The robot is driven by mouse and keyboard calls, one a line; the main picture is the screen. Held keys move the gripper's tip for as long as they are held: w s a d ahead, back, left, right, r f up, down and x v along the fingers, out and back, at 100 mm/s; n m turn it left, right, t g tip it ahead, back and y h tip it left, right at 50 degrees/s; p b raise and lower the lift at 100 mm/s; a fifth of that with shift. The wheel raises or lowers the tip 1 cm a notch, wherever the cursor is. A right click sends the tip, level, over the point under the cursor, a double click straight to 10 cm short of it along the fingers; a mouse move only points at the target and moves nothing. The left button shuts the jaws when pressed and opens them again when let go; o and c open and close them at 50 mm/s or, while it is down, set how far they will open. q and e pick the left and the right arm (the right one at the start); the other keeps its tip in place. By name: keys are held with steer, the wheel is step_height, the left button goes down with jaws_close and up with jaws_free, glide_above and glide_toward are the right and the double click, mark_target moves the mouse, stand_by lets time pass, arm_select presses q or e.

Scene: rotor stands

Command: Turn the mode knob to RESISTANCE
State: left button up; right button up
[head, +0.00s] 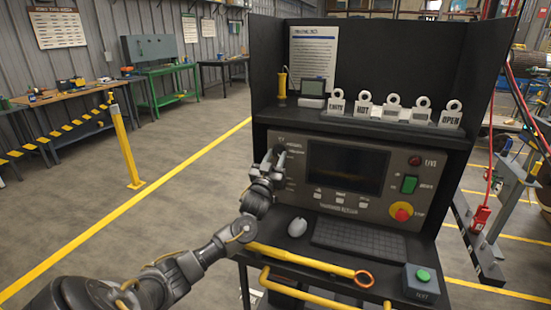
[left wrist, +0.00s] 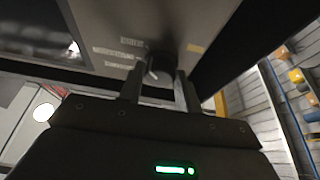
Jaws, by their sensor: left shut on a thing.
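The mode knob (left wrist: 158,62) is a dark round knob on the grey panel of the test console (head: 376,208). A light pointer mark shows on its face in the left wrist view. Small printed labels sit around it, too blurred to read, so I cannot tell which mode it points to. My left gripper (head: 277,158) is at the panel's upper left, left of the dark screen (head: 346,168). Its two fingers are shut on the knob, one on each side, as the left wrist view also shows. In the head view the gripper largely hides the knob. My right gripper is not in view.
Right of the screen are a green switch (head: 409,184) and a red-and-yellow stop button (head: 401,212). Below lie a mouse (head: 297,227), a keyboard (head: 359,238), a yellow-handled tool (head: 300,259) and a green-button box (head: 422,282). Tags (head: 393,107) stand on the shelf above.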

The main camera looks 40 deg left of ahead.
arm_select(q)
steer(key=shift+n, duration=0.4)
steer(key=n+y, duration=0.1)
steer(key=n, duration=0.1)
steer(key=n+g+y, duration=0.1)
steer(key=n, duration=0.1)
steer(key=shift+d+y, duration=0.2)
steer(key=shift+y, duration=0.1)
steer(key=n+g, duration=0.1)
steer(key=n, duration=0.1)
steer(key=n+g+y, duration=0.1)
steer(key=n, duration=0.2)
steer(key=n+y+p, duration=0.1)
steer(key=n, duration=0.1)
steer(key=shift+w+d+r+n+g, duration=0.1)
steer(key=shift+d+r+n+g, duration=0.15)
steer(key=shift+n+g, duration=0.15)
steer(key=n+g, duration=0.1)
steer(key=n, duration=0.1)
steer(key=n+g, duration=0.1)
steer(key=n, duration=0.1)
steer(key=n+y+p, duration=0.1)
steer(key=n, duration=0.1)
steer(key=shift+r+g, duration=0.25)
steer(key=shift+g, duration=0.15)
steer(key=shift+r+n+g+h, duration=0.1)
steer(key=shift+n+g+h, duration=0.3)
steer(key=shift+n, duration=1.5)
